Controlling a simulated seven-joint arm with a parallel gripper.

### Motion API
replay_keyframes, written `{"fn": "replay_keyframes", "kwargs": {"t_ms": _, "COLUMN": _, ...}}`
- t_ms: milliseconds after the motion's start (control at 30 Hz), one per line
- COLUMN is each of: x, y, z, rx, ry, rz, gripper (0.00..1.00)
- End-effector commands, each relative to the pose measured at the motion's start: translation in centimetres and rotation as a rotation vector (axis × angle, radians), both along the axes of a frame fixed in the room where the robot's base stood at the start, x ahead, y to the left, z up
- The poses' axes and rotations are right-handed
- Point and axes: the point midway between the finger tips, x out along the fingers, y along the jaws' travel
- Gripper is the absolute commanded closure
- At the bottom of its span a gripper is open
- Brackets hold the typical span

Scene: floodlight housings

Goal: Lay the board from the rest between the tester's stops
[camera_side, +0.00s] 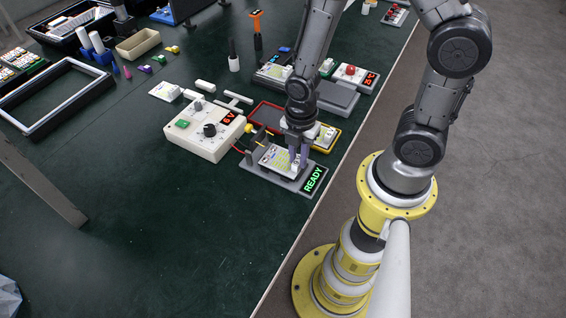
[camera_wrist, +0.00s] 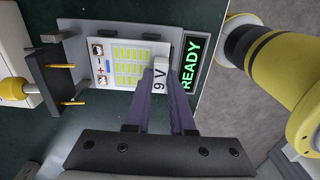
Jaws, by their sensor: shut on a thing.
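The board (camera_wrist: 128,65) is white with rows of yellow cells, plus and minus marks and two terminals at its left end. My gripper (camera_wrist: 161,78) is shut on its white block marked 9 V. The board is over the grey bed of the tester (camera_wrist: 75,27); I cannot tell whether it touches the bed. The tester has a lit READY display (camera_wrist: 193,62) and a black head with gold pins (camera_wrist: 60,75) at the board's left. Small dark stops show by the board's upper edge. In the side view, my gripper (camera_side: 295,160) partly hides the board (camera_side: 270,157) on the tester (camera_side: 286,183).
A cream box reading 6 V (camera_side: 205,130) stands left of the tester. A red-rimmed tray (camera_side: 262,106) and a yellow-rimmed tray (camera_side: 330,145) lie behind it. A grey block (camera_side: 337,97) is farther back.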

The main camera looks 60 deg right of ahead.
Motion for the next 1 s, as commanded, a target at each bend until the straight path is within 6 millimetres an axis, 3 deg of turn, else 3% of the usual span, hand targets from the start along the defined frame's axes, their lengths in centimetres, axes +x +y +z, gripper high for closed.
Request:
{"fn": "replay_keyframes", "kwargs": {"t_ms": 833, "x": -0.01, "y": 0.0, "z": -0.94, "rx": 0.0, "ry": 0.001, "rz": 0.0, "gripper": 1.0}}
{"fn": "replay_keyframes", "kwargs": {"t_ms": 867, "x": -0.01, "y": 0.0, "z": -0.93, "rx": 0.0, "ry": 0.0, "rz": 0.0, "gripper": 0.75}}
{"fn": "replay_keyframes", "kwargs": {"t_ms": 1000, "x": 0.0, "y": 0.0, "z": -0.92, "rx": 0.0, "ry": 0.0, "rz": 0.0, "gripper": 0.5}}
